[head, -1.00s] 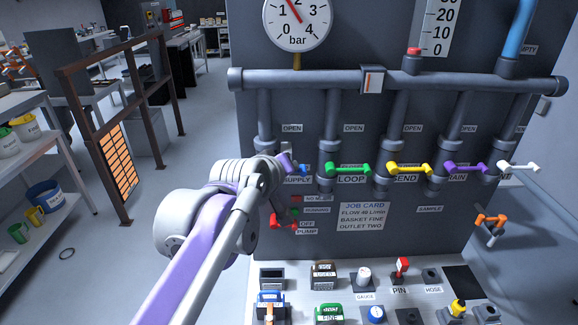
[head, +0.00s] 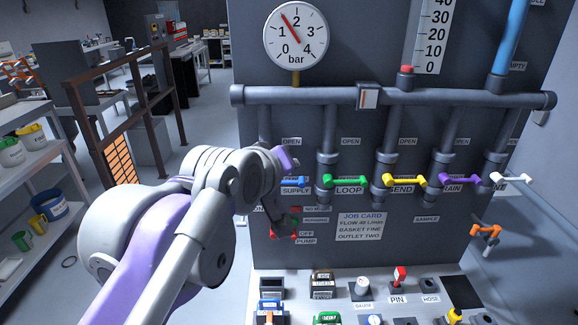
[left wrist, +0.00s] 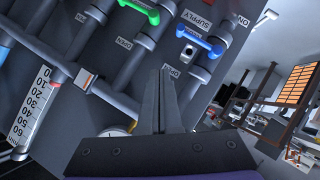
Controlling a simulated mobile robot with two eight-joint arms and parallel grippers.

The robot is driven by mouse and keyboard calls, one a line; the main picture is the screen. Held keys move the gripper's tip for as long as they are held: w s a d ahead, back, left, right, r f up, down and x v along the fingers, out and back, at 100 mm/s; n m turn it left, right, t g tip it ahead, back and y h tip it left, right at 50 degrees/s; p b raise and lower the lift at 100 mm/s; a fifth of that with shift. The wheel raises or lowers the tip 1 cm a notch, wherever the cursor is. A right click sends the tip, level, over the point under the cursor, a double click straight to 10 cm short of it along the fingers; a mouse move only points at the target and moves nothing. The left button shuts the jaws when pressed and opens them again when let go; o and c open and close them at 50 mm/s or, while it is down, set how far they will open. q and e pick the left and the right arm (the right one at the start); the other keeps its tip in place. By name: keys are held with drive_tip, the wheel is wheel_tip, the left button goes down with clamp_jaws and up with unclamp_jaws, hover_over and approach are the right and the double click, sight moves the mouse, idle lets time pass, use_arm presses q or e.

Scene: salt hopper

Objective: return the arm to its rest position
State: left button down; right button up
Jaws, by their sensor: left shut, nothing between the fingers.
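My left arm (head: 205,205) reaches in from the lower left of the head view, with its wrist bent in front of the panel's left part. The left gripper is mostly hidden behind the wrist there. In the left wrist view its two dark fingers (left wrist: 166,75) are together with nothing between them. They appear apart from the blue SUPPLY handle (left wrist: 200,42). In the head view that blue handle (head: 294,182) shows just right of the wrist, partly covered. My right gripper is not in view.
Handles in green (head: 345,181), yellow (head: 405,181), purple (head: 460,181) and white (head: 512,181) stick out from the pipes. A bench (head: 345,295) with labelled parts stands below. A brown frame (head: 125,110) and a shelf (head: 40,180) stand left, with open floor between.

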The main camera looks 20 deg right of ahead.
use_arm(q)
drive_tip(key=shift+a+r, duration=0.1)
drive_tip(key=shift+r, duration=0.05)
idle(0.3)
drive_tip(key=s+a+f+g+y, duration=0.1)
drive_tip(key=s+a+f+y, duration=0.25)
drive_tip(key=a+f, duration=0.9)
drive_tip(key=s+a+f+g+y, duration=0.1)
drive_tip(key=s+a+f+y, duration=0.25)
drive_tip(key=a+f, duration=0.95)
drive_tip(key=s+a+f+g+y, duration=0.1)
drive_tip(key=s+a+f, duration=0.7)
drive_tip(key=s+f, duration=0.1)
drive_tip(key=shift+a+f+g, duration=0.15)
drive_tip(key=shift+f+g, duration=0.15)
drive_tip(key=shift+f, duration=0.4)
